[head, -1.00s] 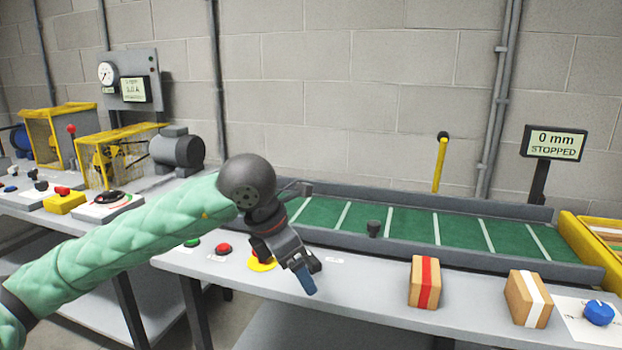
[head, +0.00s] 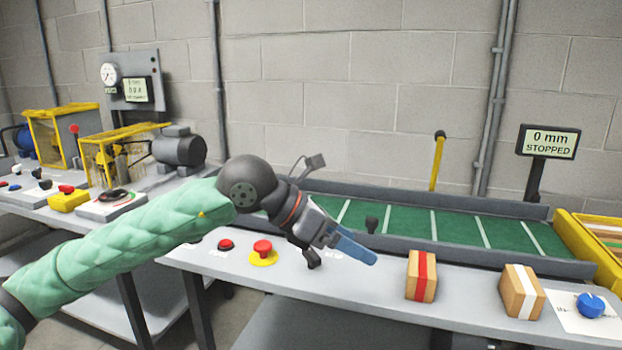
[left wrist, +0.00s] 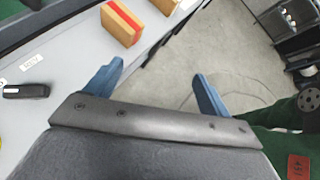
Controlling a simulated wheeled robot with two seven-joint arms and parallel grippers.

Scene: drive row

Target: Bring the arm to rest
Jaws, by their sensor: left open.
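My left arm (head: 140,233), in a green quilted sleeve, reaches in from the left in the head view. My left gripper (head: 345,252) is in front of the conveyor's near edge, over the front of the table. In the left wrist view its two blue fingers (left wrist: 155,85) stand wide apart with nothing between them, so it is open and empty. A box with a red stripe (head: 421,276) stands on the table to the gripper's right, apart from it. It also shows in the left wrist view (left wrist: 121,22). My right gripper is not in view.
A green conveyor (head: 408,228) runs behind the gripper; its display (head: 548,142) reads 0 mm STOPPED. A red mushroom button (head: 263,248) on a yellow base is left of the gripper. A white-striped box (head: 521,292) and a blue knob (head: 590,305) stand at right.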

